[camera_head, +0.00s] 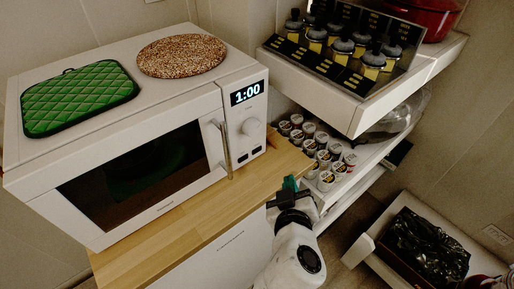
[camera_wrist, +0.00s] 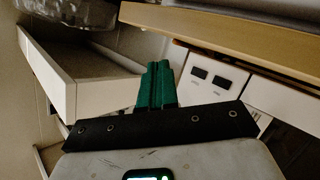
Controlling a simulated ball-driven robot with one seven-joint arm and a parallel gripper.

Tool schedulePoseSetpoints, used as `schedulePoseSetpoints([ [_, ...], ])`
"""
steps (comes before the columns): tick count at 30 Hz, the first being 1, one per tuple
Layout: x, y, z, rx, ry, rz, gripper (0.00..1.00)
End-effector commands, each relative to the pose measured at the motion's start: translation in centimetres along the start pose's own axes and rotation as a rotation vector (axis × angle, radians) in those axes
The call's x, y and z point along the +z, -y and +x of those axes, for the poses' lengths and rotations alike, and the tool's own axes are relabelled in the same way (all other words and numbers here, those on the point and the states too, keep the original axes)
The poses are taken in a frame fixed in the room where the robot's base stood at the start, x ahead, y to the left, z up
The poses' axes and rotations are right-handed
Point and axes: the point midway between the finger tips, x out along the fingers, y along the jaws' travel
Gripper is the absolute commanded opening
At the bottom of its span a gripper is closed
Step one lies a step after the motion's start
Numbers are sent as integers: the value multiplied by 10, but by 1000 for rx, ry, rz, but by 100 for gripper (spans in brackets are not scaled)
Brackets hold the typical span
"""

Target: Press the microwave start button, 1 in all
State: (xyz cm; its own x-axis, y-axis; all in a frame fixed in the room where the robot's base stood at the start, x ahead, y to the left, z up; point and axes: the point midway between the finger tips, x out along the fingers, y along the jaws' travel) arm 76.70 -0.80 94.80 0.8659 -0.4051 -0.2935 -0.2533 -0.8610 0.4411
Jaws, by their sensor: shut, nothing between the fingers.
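The white microwave (camera_head: 150,185) stands on a wooden counter in the head view. Its lit display (camera_head: 247,93) reads 1:00. Below the display is a round knob (camera_head: 250,127), and under that are two small dark buttons (camera_head: 243,157). Their labels are too small to read, so I cannot tell which is start. My gripper (camera_head: 290,184) is below and to the right of the control panel, apart from it, near the counter's right end. In the wrist view, its green fingers (camera_wrist: 156,84) are together and empty. The microwave's buttons are not identifiable there.
The wooden counter (camera_head: 190,222) has a white front below it; the wrist view shows two dark rectangles on a white face (camera_wrist: 210,78). A shelf (camera_head: 350,110) holding bottles overhangs at right, above several small cups (camera_head: 325,157). A green potholder (camera_head: 80,98) and round trivet (camera_head: 181,55) lie on the microwave.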

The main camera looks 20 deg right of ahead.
Motion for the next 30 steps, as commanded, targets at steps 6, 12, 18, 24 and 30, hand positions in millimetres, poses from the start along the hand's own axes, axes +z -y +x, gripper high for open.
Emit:
schedulePoseSetpoints([
  [6,-1,0,1,1,1,0,0],
  [12,-10,9,12,0,0,1,0],
  [18,-23,22,31,1,1,1,0],
  [24,-33,35,49,1,2,2,0],
  [30,-41,42,59,1,2,1,0],
])
